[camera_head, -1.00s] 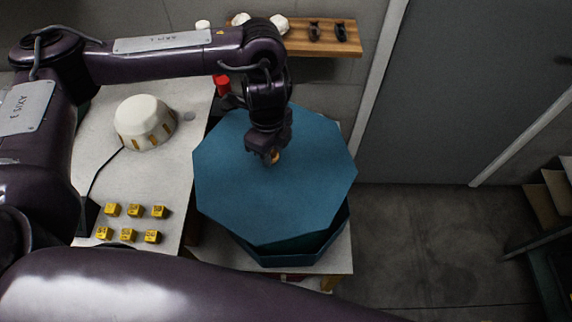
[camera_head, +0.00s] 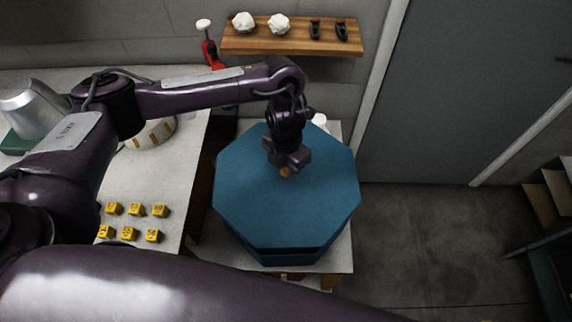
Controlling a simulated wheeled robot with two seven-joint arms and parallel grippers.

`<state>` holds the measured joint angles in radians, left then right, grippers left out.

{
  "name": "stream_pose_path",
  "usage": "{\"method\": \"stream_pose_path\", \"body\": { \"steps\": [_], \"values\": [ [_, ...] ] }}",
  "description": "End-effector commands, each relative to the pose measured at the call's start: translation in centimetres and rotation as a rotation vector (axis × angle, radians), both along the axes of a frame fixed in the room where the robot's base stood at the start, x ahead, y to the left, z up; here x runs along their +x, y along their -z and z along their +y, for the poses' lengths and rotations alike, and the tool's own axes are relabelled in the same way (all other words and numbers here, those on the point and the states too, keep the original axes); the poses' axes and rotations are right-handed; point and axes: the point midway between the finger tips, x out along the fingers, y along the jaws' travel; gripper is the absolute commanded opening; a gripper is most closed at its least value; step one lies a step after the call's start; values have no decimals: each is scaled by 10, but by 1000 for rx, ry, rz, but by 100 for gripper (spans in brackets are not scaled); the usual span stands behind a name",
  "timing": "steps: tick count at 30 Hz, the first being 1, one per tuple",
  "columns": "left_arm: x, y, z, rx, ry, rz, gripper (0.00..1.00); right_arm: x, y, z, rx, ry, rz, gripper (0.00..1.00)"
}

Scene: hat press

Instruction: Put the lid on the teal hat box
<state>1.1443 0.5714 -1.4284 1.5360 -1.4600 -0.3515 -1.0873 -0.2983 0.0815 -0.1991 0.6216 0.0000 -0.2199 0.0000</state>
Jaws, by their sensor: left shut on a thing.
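The teal octagonal lid (camera_head: 300,213) is over the teal hat box (camera_head: 282,257), nearly lined up with it. Only the front and right walls of the box show below the lid's edge. I cannot tell whether the lid touches the box rim all round. My left gripper (camera_head: 286,173) is above the lid's middle, shut on its small brass-coloured knob. My right gripper is not in view; a dark arm link of mine crosses the bottom of the view.
The box stands on a pale table (camera_head: 338,258). To the left, a white worktop (camera_head: 180,185) holds several yellow cubes (camera_head: 133,209) and a white hat form (camera_head: 152,133), partly behind my arm. A wooden shelf (camera_head: 290,41) is on the back wall. Open floor lies to the right.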

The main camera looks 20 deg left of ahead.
Motion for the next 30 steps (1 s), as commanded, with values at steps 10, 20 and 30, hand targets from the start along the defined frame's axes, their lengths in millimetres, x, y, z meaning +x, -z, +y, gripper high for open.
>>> {"method": "stream_pose_path", "body": {
  "steps": [10, 20, 30],
  "values": [
    [0, 25, 0, -1, -1, 0, 0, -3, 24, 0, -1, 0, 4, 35],
    [0, 58, 0, 0, -1, 1, 0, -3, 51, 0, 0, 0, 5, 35],
    [0, 82, 0, 0, -1, 0, 0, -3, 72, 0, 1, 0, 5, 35]
  ]
}}
